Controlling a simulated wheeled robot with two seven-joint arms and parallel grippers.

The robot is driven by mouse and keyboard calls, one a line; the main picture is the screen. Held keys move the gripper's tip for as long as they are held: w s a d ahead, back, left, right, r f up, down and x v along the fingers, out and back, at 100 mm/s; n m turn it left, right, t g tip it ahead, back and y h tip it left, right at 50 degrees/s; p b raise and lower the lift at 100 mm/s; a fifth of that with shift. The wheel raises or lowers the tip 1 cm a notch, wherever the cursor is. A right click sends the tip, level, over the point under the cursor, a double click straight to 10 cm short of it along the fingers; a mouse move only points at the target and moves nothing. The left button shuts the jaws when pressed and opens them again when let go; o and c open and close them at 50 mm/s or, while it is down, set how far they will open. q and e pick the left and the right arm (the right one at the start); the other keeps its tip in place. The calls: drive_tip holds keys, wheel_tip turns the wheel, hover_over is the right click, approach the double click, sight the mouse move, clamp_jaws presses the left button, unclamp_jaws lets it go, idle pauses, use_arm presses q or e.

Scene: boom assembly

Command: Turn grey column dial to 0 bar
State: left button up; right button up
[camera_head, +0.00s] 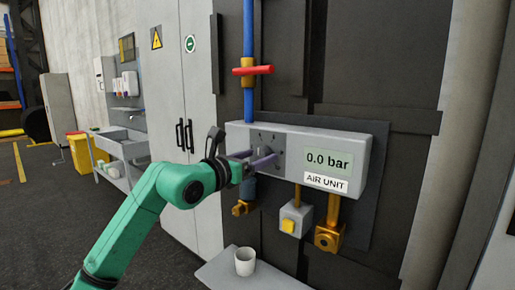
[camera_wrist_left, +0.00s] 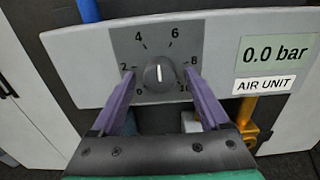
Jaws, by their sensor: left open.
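The dial (camera_wrist_left: 159,74) is a dark grey round knob on the grey front of the air unit (camera_head: 345,145), inside a number ring from 0 to 10. Its white mark points up, between 4 and 6, in the left wrist view. The green display (camera_wrist_left: 267,54) reads 0.0 bar; it also shows in the head view (camera_head: 328,161). My left gripper (camera_wrist_left: 160,80) is open, its purple fingers on either side of the dial and apart from it in the picture. In the head view the left gripper (camera_head: 259,160) is in front of the dial panel and partly hides it. My right gripper is not in view.
A blue pipe with a red valve handle (camera_head: 253,70) rises above the unit. Brass fittings (camera_head: 328,237) and a yellow button box (camera_head: 294,220) hang below. A white cup (camera_head: 245,262) stands on a grey shelf (camera_head: 270,278). A grey cabinet (camera_head: 185,80) is at left.

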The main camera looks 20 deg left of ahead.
use_arm(q)
drive_tip(key=shift+w, duration=0.1)
clamp_jaws()
